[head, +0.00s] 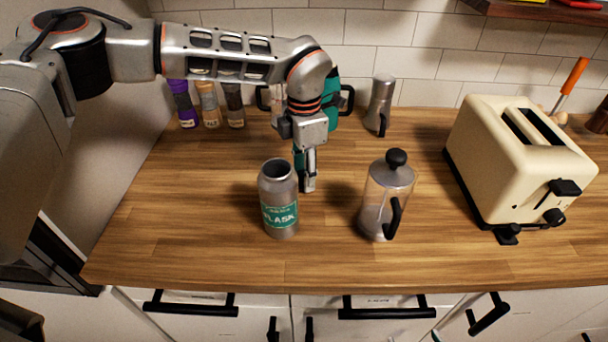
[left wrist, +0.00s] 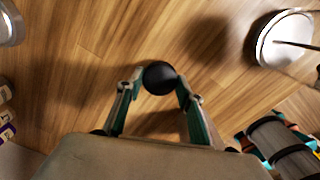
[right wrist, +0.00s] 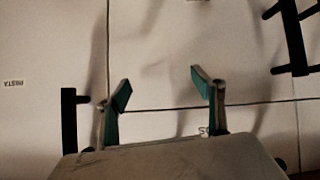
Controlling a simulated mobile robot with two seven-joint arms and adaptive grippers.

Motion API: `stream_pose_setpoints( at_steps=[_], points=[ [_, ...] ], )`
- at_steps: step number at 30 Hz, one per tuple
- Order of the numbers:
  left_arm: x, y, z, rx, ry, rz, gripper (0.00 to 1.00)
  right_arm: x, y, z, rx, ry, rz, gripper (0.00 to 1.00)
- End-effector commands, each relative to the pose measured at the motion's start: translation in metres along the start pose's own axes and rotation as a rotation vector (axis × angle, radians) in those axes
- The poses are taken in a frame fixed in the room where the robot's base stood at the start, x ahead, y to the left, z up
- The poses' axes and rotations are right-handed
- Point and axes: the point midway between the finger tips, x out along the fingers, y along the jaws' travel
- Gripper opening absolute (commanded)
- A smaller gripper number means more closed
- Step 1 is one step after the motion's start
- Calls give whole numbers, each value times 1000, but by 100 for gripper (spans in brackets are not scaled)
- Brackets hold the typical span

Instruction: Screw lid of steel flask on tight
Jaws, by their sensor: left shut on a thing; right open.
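The steel flask (head: 280,205) stands upright on the wooden counter in the head view, with a teal label and an open mouth without a lid. My left gripper (head: 308,187) points down just right of and slightly behind the flask, apart from it. In the left wrist view its fingers (left wrist: 156,88) are closed on a round black piece (left wrist: 160,77), which looks like the flask's lid. I cannot make this piece out clearly in the head view. My right gripper (right wrist: 164,88) is open and empty in the right wrist view, in front of pale cabinet fronts.
A French press (head: 386,200) stands to the right of the flask. A cream toaster (head: 500,165) is farther right. Spice jars (head: 208,105) and a metal pot (head: 381,100) stand along the tiled back wall. The counter left of the flask is clear.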

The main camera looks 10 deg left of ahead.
Motion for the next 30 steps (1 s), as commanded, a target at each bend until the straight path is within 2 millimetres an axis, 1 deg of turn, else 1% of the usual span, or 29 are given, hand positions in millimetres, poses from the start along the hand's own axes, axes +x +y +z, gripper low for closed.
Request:
stream_pose_setpoints(
  at_steps=[5, 8, 11, 21, 27, 30],
  points=[
    [-12, 1, 0, 0, -2, 2, 22, 0, 0, 0, 0, 0, 0, 67],
    [-26, 1, 1, 0, -3, 3, 22, 1, 0, 1, 0, 0, 0, 67],
    [-45, 1, 1, 0, -4, 3, 22, 1, 0, 1, 0, 0, 0, 67],
    [-132, 1, 1, -2, -4, 4, 22, 1, 0, 0, 1, 3, 0, 67],
    [-171, 0, 0, -1, -2, 3, 22, 0, 0, -2, 1, 4, 1, 67],
    [-184, 0, 0, -1, -2, 2, 22, 0, 0, -3, 1, 4, 1, 67]
  ],
)
